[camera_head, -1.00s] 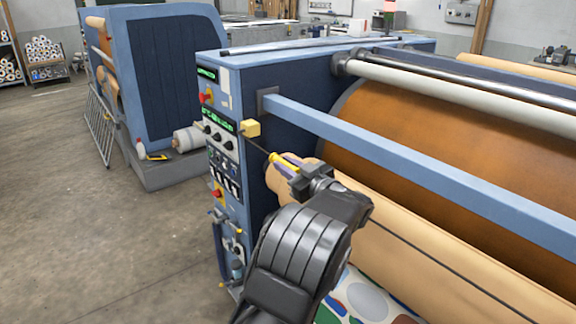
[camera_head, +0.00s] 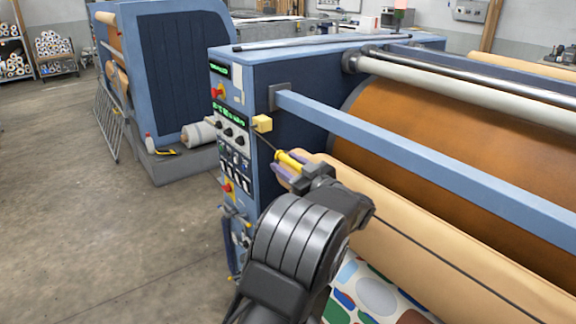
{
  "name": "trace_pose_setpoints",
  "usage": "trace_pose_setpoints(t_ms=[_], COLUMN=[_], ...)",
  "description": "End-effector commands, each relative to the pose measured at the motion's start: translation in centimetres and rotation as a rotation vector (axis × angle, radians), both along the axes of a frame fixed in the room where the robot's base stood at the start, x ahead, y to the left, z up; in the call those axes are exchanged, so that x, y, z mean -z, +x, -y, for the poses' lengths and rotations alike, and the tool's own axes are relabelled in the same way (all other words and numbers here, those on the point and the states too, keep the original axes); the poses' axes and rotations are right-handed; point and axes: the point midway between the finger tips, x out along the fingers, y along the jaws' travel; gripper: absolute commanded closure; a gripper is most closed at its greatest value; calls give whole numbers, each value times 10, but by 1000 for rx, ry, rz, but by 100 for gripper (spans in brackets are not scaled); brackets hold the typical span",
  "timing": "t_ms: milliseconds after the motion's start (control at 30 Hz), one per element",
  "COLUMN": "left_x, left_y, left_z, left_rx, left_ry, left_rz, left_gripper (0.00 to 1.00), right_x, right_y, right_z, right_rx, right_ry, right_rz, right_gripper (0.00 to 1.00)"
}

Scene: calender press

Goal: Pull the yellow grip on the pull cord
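The yellow grip (camera_head: 288,160) hangs on a thin dark pull cord (camera_head: 265,138) that slants down to the right from a small yellow block (camera_head: 262,124) by the blue press frame. My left gripper (camera_head: 292,167) is at the grip, with a purplish-grey finger on either side of it. The fingers look apart, with the yellow grip between them; contact cannot be made out. The lower end of the grip is hidden by the gripper. My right gripper is not in view.
A control panel (camera_head: 230,135) with knobs and red buttons is on the press end, left of the gripper. A blue crossbar (camera_head: 420,150) runs above and to the right of my arm. A tan roll (camera_head: 440,245) lies below it. The floor at left is clear.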

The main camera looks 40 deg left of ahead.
Motion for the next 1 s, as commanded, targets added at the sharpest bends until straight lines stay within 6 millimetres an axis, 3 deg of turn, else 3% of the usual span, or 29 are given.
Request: trace_pose_setpoints(t_ms=[167,600,1000], left_x=[0,2,1], left_y=[-3,-21,-23], left_z=[9,70,76], left_rx=[-2,-1,-2], left_ry=[-1,-1,-1], left_rz=[2,-1,-1], left_gripper=[59,59,59], right_x=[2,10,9], right_y=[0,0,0], right_z=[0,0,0], right_rx=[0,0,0], right_ry=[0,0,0], right_rz=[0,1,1], right_gripper=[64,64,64])
